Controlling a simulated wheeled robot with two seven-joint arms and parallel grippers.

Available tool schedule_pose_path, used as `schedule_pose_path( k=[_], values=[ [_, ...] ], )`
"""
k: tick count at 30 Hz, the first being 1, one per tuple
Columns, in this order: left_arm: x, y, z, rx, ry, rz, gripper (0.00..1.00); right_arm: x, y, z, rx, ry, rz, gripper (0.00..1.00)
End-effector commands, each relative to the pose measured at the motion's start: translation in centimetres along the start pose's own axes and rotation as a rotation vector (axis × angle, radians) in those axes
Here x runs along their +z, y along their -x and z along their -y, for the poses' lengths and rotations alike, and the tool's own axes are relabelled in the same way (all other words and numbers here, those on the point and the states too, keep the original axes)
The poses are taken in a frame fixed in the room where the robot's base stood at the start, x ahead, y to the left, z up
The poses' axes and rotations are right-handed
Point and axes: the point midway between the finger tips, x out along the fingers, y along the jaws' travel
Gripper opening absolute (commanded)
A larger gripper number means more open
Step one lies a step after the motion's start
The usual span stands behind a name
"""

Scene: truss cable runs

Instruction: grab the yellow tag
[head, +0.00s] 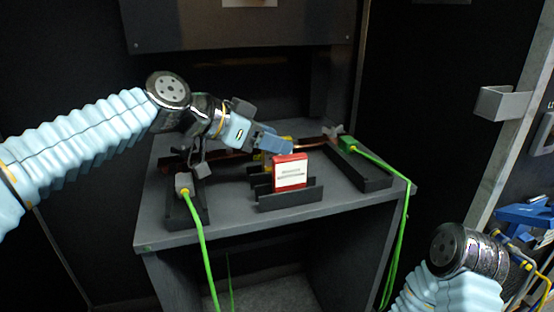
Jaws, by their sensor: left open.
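A yellow tag (265,158) stands in a dark holder on the grey table, behind a red tag. Only parts of it show; the red tag and my left gripper hide the rest. My left gripper (285,147) is open, close above and beside the yellow tag. I cannot tell whether its fingers touch the tag or are around it. The red tag (290,172) with a white label stands upright in the front dark holder (290,196). My right arm shows at the bottom right, but its fingers cannot be made out.
The grey table (230,232) carries a dark block on each side, each with a green cable (198,240) hanging over the front edge. A copper-coloured bar (312,143) runs behind the tags. A dark panel (240,25) hangs above. The table's front strip is bare.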

Motion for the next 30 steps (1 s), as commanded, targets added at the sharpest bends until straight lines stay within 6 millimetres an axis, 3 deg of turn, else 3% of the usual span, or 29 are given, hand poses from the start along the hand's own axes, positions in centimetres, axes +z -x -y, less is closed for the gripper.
schedule_pose_path(
  k=[1,12,23,30],
  values=[
    [0.0,0.0,0.0,0.000,0.000,0.000,0.54,0.0,0.0,0.0,0.000,0.000,0.000,0.43],
    [0.0,0.1,0.0,0.000,0.000,0.000,0.00,0.0,0.0,0.0,0.000,0.000,0.000,0.43],
    [-0.1,0.1,0.0,-0.001,-0.001,0.000,0.00,0.0,0.1,0.0,0.000,0.000,0.000,0.43],
    [-3.0,1.6,-0.5,-0.003,-0.003,-0.001,0.00,0.3,2.3,1.4,-0.008,0.008,0.009,0.43]
  ],
)
